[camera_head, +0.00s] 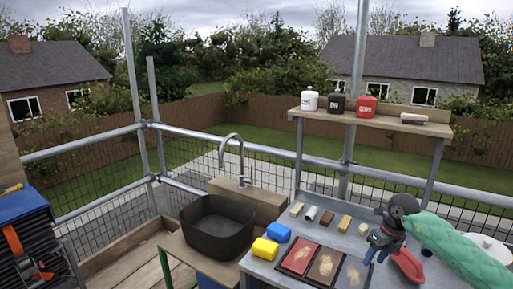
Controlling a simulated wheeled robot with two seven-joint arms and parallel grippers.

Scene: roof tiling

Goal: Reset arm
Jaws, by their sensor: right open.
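My right gripper (377,258) hangs over the right part of the grey worktop (257,268), fingers pointing down. Its arm, in a green padded sleeve, comes in from the right. The gripper is open, and I see nothing held between its fingers. A red object (407,266) shows just right of the fingers; I cannot tell whether it touches them. My left gripper is not in view.
Red, brown and grey panels (298,259) lie left of the gripper, with small blocks (326,218) behind. A shelf (392,121) holds three canisters. Railings enclose the platform.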

